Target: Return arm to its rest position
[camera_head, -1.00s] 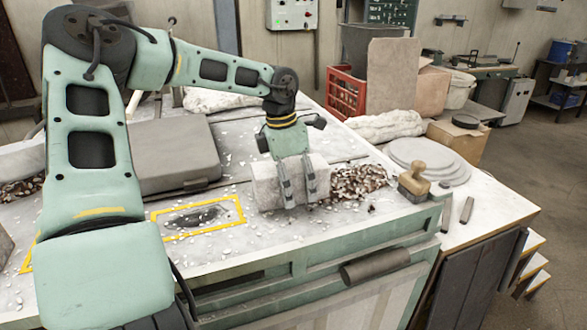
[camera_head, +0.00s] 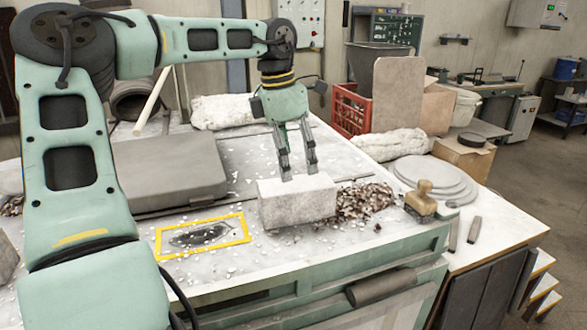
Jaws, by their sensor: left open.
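My left arm comes in from the left and reaches over the workbench (camera_head: 275,268). My left gripper (camera_head: 301,176) points down, open and empty. Its fingertips are just above, or close behind, the top of a pale grey block (camera_head: 297,206); the exact gap is hard to tell. The block lies on the bench to the right of a yellow rectangular frame (camera_head: 203,236) with a dark patch inside. My right gripper is not in view. No ladle can be made out.
A pile of brown and white chips (camera_head: 362,201) lies right of the block. A wooden-handled brush (camera_head: 422,200) and round grey discs (camera_head: 432,177) are farther right. A large grey slab (camera_head: 165,170) lies left. A red crate (camera_head: 350,112) stands behind. White flakes litter the bench.

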